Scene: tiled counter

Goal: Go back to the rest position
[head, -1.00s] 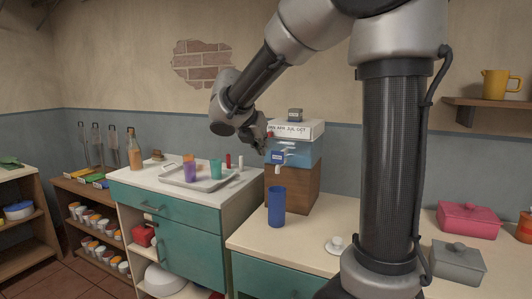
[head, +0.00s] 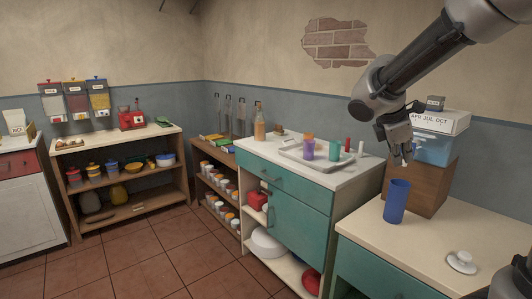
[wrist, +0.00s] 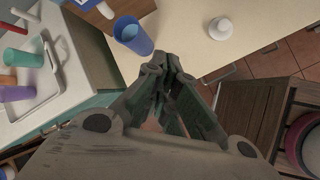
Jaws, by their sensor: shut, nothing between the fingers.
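My gripper (head: 403,157) is shut and empty in the head view. It hangs in the air above the counter, over the blue cup and in front of the dispenser box. In the wrist view my gripper (wrist: 172,60) shows its closed fingers pointing toward the counter edge. The blue cup (head: 396,202) stands upright on the cream counter, and it also shows in the wrist view (wrist: 133,38), close to the fingertips but apart from them in the head view.
A white-and-blue dispenser (head: 434,147) stands on a wooden block (head: 433,185) behind the cup. A white lid (head: 461,261) lies on the counter. A tray (head: 290,153) with several cups is on the teal cabinet to the left. Open tiled floor (head: 130,262) lies at the left front.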

